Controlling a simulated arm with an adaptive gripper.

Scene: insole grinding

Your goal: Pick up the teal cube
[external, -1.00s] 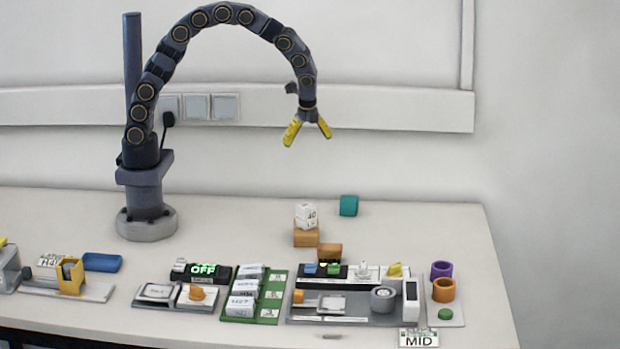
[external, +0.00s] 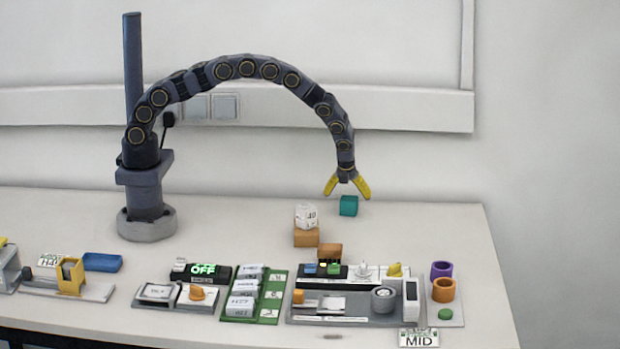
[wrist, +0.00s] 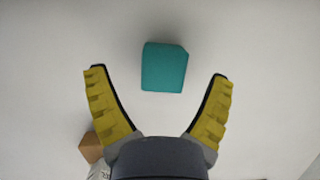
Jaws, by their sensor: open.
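The teal cube (external: 348,206) stands on the table toward the back right in the external view. My gripper (external: 347,194) is open just above it, with its yellow fingers spread apart. In the wrist view the teal cube (wrist: 164,67) shows ahead of the open fingers of my gripper (wrist: 157,72), roughly midway between them. The fingers do not appear to touch the cube. The exact height gap is hard to tell.
A white lettered cube (external: 306,215) sits on an orange block (external: 306,237), left of the teal cube and nearer the front. A brown block (external: 329,252) and a device tray (external: 300,318) lie further forward. The table right of the teal cube is clear.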

